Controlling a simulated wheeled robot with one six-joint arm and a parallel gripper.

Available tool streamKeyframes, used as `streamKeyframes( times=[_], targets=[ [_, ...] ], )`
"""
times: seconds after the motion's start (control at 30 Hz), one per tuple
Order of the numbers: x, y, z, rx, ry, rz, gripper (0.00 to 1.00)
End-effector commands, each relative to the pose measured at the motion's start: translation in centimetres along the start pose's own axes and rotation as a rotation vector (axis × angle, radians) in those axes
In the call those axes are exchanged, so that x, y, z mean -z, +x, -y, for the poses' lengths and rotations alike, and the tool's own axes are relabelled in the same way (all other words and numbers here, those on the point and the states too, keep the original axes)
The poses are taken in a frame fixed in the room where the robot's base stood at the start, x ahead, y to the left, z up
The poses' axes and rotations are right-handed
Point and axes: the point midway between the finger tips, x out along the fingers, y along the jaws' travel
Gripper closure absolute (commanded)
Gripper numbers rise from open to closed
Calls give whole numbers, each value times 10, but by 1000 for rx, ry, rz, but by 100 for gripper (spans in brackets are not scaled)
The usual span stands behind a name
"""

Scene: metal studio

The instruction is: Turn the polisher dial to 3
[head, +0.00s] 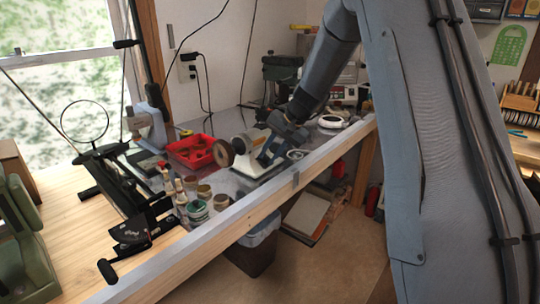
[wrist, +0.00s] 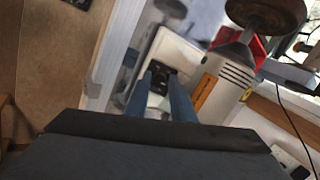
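The polisher (head: 251,137) stands on the bench in the head view, with a round brown wheel (head: 224,153) at its left end. The wrist view shows its vented white body (wrist: 236,75), its pale base (wrist: 178,48) and the wheel (wrist: 266,12). A small dark dial (wrist: 158,80) sits on the base. My gripper (head: 267,158) is at the front of the polisher. In the wrist view its two blue fingers (wrist: 158,76) stand apart, with the dial between or just beyond their tips. Contact with the dial cannot be made out. The dial's numbers are not readable.
A red tray (head: 192,152) lies left of the polisher. Several jars (head: 197,211) and brushes stand at the front left. The bench's pale front rail (head: 255,205) runs close below my gripper. A round white object (head: 333,121) lies to the right.

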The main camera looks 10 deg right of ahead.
Motion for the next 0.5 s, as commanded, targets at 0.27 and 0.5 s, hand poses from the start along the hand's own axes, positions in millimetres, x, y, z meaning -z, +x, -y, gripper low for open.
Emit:
streamKeyframes(
  times=[0.27, 0.5],
  targets=[
    [0, 0, 2, 1, -2, 0, 64],
    [-1, 0, 3, 0, -16, 1, 64]
  ],
)
